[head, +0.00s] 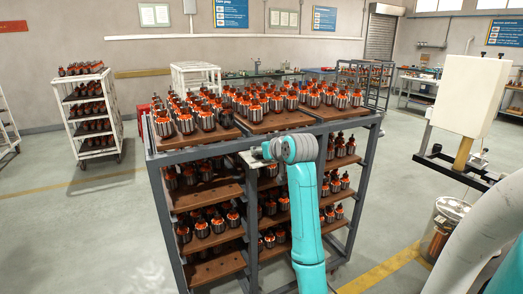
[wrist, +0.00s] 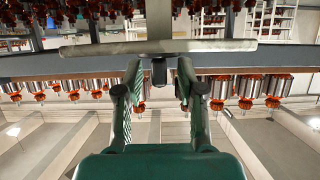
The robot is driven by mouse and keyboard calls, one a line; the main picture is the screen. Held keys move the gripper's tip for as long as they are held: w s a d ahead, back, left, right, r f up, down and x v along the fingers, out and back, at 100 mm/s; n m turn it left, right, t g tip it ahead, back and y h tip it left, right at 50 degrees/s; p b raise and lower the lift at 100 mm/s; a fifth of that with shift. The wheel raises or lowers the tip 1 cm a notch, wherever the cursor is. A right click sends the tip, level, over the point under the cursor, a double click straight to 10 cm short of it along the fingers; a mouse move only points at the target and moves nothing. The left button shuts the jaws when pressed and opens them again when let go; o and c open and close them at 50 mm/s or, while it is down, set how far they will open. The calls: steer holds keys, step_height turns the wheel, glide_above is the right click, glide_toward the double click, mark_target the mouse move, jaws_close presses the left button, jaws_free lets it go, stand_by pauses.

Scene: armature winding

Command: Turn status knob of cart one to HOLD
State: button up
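The cart (head: 165,158) in front of me is a dark grey frame with brown trays of armatures. A pale plate (head: 248,160) is fixed at its near top edge; it also shows edge-on in the wrist view (wrist: 100,50). A small dark knob (wrist: 158,72) shows below that plate in the wrist view, whose picture looks upside down. My gripper (wrist: 159,72) is open, with one green finger on each side of the knob and a visible gap to both. In the head view my turquoise arm's end hides the knob and most of the gripper. The knob's setting cannot be read.
Armatures (head: 207,118) stand close behind the plate on the top trays and on the shelves below. A white cart (head: 70,118) stands at the left. A cream panel on a stand (head: 468,95) is at the right. Floor between is clear.

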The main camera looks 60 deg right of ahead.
steer(key=v, duration=1.1)
steer(key=shift+s+a, duration=0.2)
steer(key=shift+s, duration=0.05)
steer(key=w+a+f+t+y, duration=0.1)
steer(key=w+a+f, duration=0.1)
steer(key=a+f, duration=0.5)
steer(key=w+a+f, duration=0.3)
steer(key=a+f, duration=0.1)
steer(key=f, duration=0.6)
steer(key=s+a+f+t+y, duration=0.1)
steer(key=s+a+f, duration=0.2)
steer(key=a+f, duration=0.45)
steer(key=s+a+f, duration=0.3)
steer(key=a+f, duration=0.3)
steer(key=a, duration=0.2)
steer(key=s+a+f+n+y, duration=0.1)
steer(key=s+a+f+n, duration=0.15)
steer(key=s+a, duration=0.4)
steer(key=s+a+f+n+y, duration=0.1)
steer(key=s+a+f, duration=0.2)
steer(key=s+a, duration=0.3)
steer(key=s+a+r+n+y, duration=0.1)
steer(key=s+a, duration=0.1)
steer(key=s, duration=0.6)
steer(key=s+a+r+n+t+y, duration=0.1)
steer(key=s+a+r+y, duration=0.1)
steer(key=s, duration=0.6)
steer(key=shift+s+a+r+n, duration=0.3)
steer(key=shift+a+r+n, duration=0.05)
steer(key=shift+a, duration=0.4)
